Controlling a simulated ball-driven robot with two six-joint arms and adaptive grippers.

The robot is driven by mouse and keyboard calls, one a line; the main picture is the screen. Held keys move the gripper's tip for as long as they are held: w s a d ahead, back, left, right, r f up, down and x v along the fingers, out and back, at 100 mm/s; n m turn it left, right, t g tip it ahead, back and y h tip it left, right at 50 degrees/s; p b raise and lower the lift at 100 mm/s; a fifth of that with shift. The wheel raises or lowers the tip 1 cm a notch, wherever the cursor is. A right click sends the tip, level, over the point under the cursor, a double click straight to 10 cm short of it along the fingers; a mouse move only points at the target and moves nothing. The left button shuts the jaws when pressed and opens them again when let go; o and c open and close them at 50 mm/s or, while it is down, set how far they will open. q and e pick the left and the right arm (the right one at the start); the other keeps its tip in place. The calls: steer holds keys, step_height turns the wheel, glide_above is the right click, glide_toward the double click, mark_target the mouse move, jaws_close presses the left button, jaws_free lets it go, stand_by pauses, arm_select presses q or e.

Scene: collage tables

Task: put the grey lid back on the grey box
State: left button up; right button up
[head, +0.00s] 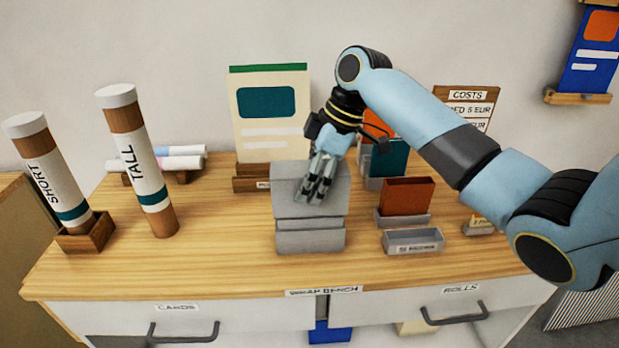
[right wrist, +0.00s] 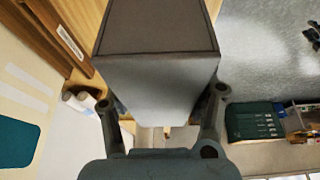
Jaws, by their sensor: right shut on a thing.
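The grey box (head: 310,242) stands on the wooden bench top near its middle. The grey lid (head: 288,190) is at the top of the box, lined up above it. I cannot tell whether the lid touches the box or is slightly above it. In the right wrist view the lid (right wrist: 155,85) sits between the two fingers (right wrist: 162,108). My left gripper is not in view.
A tilted tall tube (head: 148,175) and short tube (head: 50,170) stand at left. A cream card (head: 270,135) stands behind the box. A rust-coloured card in a grey holder (head: 405,195) and a low grey tray (head: 413,241) are close on the right. The bench front is clear.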

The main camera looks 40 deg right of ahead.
step_height(320, 180, down, 4)
steer(key=shift+r+b, duration=0.25)
steer(key=shift+b, duration=0.5)
steer(key=o, duration=1.2)
steer(key=v, duration=1.2)
steer(key=shift+s, duration=0.1)
